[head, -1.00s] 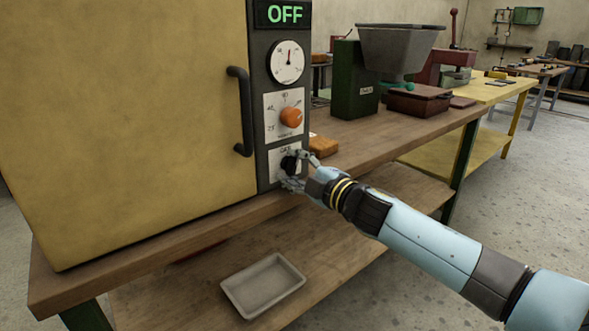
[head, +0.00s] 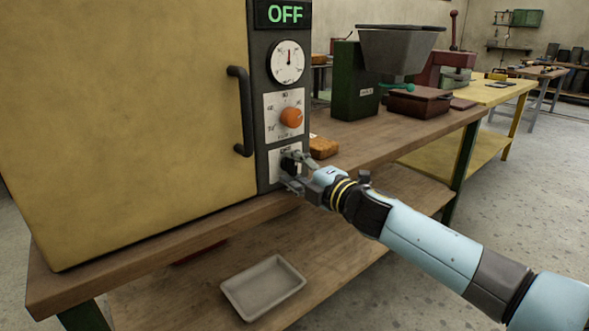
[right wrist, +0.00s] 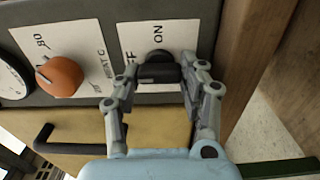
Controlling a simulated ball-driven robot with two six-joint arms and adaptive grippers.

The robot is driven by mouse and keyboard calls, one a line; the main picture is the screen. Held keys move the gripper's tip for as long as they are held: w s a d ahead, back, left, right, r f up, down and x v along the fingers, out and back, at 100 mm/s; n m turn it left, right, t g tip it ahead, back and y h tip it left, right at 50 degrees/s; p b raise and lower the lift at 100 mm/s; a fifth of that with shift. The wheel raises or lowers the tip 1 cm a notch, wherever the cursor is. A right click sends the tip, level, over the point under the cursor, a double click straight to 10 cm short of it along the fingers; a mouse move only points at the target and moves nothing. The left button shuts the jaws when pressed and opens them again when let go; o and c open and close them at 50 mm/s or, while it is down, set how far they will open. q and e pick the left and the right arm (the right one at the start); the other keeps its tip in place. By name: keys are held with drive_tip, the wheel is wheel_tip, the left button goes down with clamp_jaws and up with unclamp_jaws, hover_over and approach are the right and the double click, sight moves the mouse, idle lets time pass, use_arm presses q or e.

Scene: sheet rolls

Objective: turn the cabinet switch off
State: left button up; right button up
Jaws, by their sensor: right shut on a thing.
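The yellow cabinet (head: 140,110) stands on a wooden workbench at the left, with a dark control panel along its right side. My left gripper is out of view.
Above the switch are an orange dial (head: 291,118) and a round gauge (head: 288,61). A black door handle (head: 240,110) is left of the panel. An orange-brown block (head: 323,147) lies right of it. A grey tray (head: 263,287) sits on the lower shelf.

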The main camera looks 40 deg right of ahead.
drive_tip(key=shift+f, duration=0.15)
drive_tip(key=o, duration=1.2)
drive_tip(key=shift+c, duration=0.2)
